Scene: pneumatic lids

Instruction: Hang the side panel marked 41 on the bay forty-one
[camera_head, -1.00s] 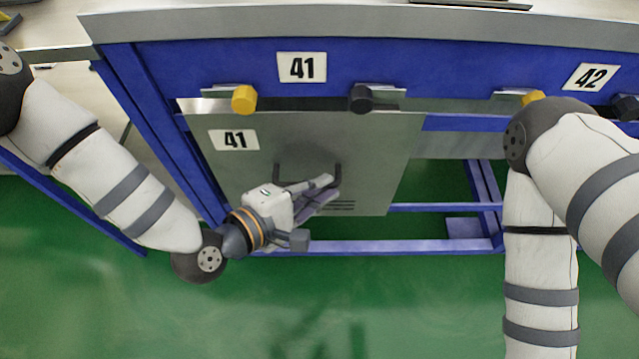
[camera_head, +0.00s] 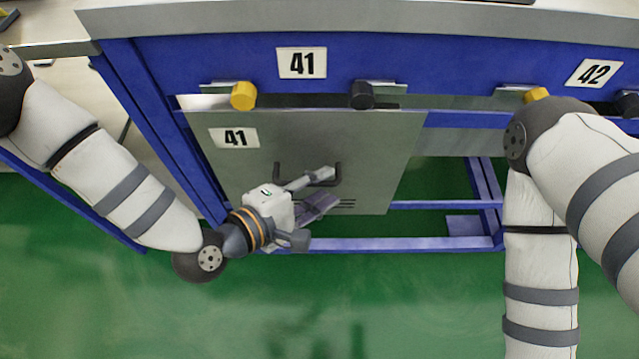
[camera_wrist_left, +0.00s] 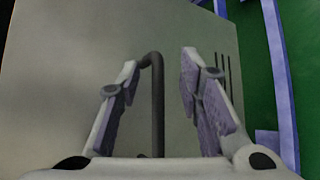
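The grey side panel marked 41 (camera_head: 235,170) is upright against the front of bay forty-one, under the blue beam's 41 label (camera_head: 302,63). Its top edge lies at the yellow knob (camera_head: 243,96) and the black knob (camera_head: 362,95); how it engages there is hard to see. My left gripper (camera_head: 333,187) is open at the panel's dark handle (camera_head: 308,181). In the left wrist view the handle bar (camera_wrist_left: 157,105) shows between the spread fingers (camera_wrist_left: 160,62), nearer the left finger. My right gripper is out of view.
Bay 42, with its label (camera_head: 592,74) and yellow knob (camera_head: 537,95), is at the right, open below. My right arm hangs in front of it. Blue frame posts (camera_head: 170,140) stand left of the panel. Green floor (camera_head: 400,300) in front is clear.

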